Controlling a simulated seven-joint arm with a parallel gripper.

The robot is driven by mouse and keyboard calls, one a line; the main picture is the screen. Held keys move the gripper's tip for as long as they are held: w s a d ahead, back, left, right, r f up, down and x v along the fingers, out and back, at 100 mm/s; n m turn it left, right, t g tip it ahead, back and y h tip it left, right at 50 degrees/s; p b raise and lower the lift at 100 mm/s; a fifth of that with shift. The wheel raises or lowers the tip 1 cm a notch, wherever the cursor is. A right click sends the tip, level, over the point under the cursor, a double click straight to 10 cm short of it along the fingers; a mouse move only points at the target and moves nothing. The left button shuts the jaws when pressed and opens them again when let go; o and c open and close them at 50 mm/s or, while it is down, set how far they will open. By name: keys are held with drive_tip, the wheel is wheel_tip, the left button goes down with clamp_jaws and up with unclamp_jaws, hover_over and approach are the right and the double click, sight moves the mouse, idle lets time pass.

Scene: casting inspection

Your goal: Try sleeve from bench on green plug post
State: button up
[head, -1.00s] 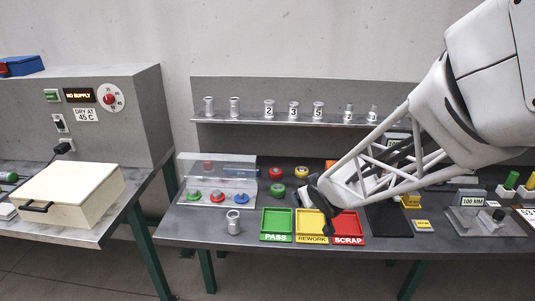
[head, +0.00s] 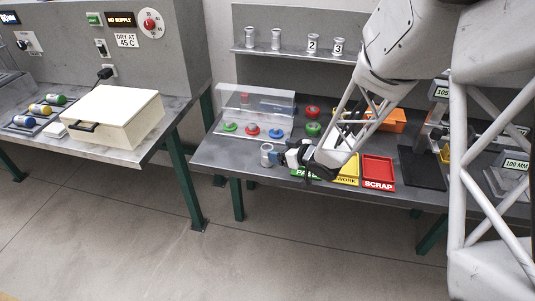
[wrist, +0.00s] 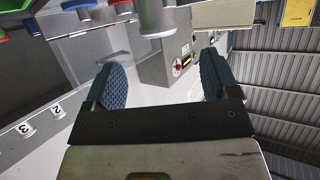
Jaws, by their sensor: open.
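The sleeve (head: 267,154), a plain grey metal spool shape, stands upright near the bench's front left edge. Behind it, at a clear plastic stand, is the green plug post (head: 230,127), bare, with red (head: 252,131) and blue (head: 276,133) ones to its right. My gripper (head: 287,157) is open, low over the bench just right of the sleeve, its fingers toward it. In the wrist view, the sleeve (wrist: 160,16) appears at the top, between the spread fingers and beyond their tips; its top is cut off by the frame. No contact is visible.
Green, yellow and red trays (head: 378,169) lie right of the sleeve, partly under my gripper. A shelf (head: 290,54) with more sleeves is behind. A cream box (head: 115,118) stands on the separate left table, with a floor gap between.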

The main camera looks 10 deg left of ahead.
sight(266, 147)
drive_tip(key=shift+a, duration=0.15)
drive_tip(key=shift+x, duration=1.2)
drive_tip(key=shift+w+f, duration=0.1)
drive_tip(key=shift+w, duration=0.05)
drive_tip(key=shift+x, duration=2.5)
drive_tip(key=c, duration=1.4)
drive_tip(key=shift+o, duration=0.2)
